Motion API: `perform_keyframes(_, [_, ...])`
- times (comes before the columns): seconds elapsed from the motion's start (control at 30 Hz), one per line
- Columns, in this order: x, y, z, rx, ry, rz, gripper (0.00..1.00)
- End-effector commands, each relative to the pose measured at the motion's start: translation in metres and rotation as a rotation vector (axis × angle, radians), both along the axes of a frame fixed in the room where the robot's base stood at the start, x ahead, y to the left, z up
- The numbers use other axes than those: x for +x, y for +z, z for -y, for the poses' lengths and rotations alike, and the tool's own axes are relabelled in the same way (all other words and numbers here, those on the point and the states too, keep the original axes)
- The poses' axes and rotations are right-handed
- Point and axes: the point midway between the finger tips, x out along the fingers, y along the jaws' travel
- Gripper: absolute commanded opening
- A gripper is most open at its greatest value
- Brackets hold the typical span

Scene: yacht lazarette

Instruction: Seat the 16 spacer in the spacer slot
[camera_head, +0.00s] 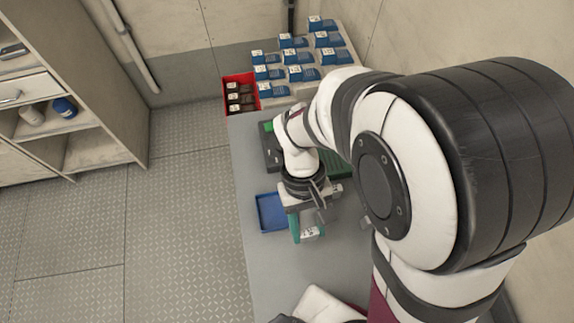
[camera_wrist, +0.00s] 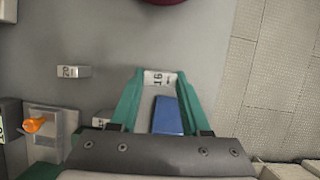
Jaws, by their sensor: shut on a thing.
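My gripper (camera_wrist: 159,84) has green fingers. It is shut on the 16 spacer (camera_wrist: 158,77), a small block whose white label reads 16 in the wrist view. In the head view my gripper (camera_head: 306,236) is over the grey bench, with the white label of the held spacer (camera_head: 311,232) at its fingertips. I cannot tell how high the spacer is held. Another spacer marked 20 (camera_wrist: 70,71) lies apart to the left in the wrist view. I cannot make out the spacer slot for certain; my arm covers part of the bench.
A blue tray (camera_head: 271,212) lies left of my gripper in the head view. A fixture with an orange part (camera_wrist: 35,125) is at the wrist view's left edge. A red bin (camera_head: 240,93) and several blue packs (camera_head: 301,73) stand at the far end. Bare bench (camera_head: 262,265) shows at front left.

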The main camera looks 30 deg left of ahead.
Motion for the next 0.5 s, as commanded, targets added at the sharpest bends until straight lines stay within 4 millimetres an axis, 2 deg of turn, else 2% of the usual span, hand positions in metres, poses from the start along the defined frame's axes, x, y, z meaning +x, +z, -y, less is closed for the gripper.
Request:
perform_keyframes(0.2, [0.025, 0.028, 0.039, 0.002, -0.004, 0.002, 0.0])
perform_keyframes(0.33, [0.033, 0.035, 0.05, 0.001, -0.04, 0.001, 0.0])
perform_keyframes(0.43, [0.043, 0.034, 0.051, 0.001, -0.214, -0.001, 0.0])
perform_keyframes(0.5, [0.054, 0.033, 0.049, 0.001, -0.418, -0.001, 0.0])
